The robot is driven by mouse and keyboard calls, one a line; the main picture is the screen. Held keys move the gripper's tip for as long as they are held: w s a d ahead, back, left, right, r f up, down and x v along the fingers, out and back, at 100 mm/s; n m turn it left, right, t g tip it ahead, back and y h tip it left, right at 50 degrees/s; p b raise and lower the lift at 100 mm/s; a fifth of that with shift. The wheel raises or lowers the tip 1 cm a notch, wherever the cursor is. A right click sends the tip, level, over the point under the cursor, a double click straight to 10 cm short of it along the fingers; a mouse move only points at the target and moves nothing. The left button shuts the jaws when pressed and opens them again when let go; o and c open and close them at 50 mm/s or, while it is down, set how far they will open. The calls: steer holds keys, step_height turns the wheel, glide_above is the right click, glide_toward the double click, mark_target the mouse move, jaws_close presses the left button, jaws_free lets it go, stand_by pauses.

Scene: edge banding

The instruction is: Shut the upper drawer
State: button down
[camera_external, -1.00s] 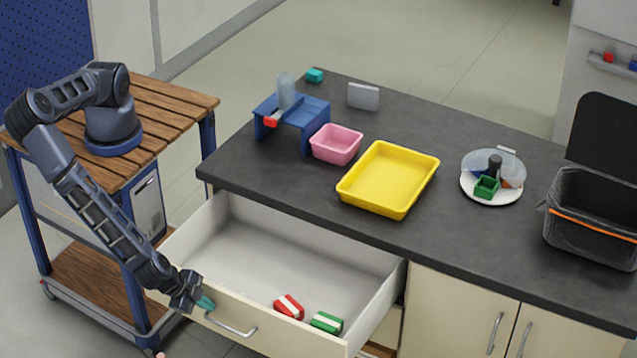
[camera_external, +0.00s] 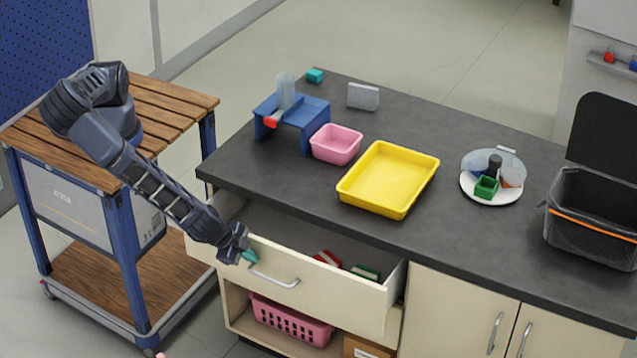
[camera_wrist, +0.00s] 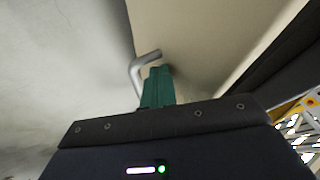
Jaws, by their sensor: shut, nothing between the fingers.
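The upper drawer (camera_external: 330,288) is partly open under the dark worktop, its cream front standing out from the cabinet. Its curved metal handle (camera_external: 273,277) is on the front, and it also shows in the wrist view (camera_wrist: 143,66). My gripper (camera_external: 250,257) is shut and empty, with its teal fingertips at the drawer front beside the handle's left end. In the wrist view the green fingers (camera_wrist: 158,86) are together and close against the front; exact contact is hard to tell. A red-and-white item (camera_external: 327,258) and a green-and-white item (camera_external: 366,272) lie inside the drawer.
Below the drawer, an open shelf holds a pink basket (camera_external: 290,318) and a cardboard box (camera_external: 366,347). The worktop (camera_external: 250,175) carries a yellow tray (camera_external: 388,178), a pink bin (camera_external: 336,144) and a blue stand (camera_external: 292,112). Cupboard doors (camera_external: 490,320) are to the right.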

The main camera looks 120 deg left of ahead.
steer(key=a, duration=0.9)
steer(key=shift+a, duration=0.15)
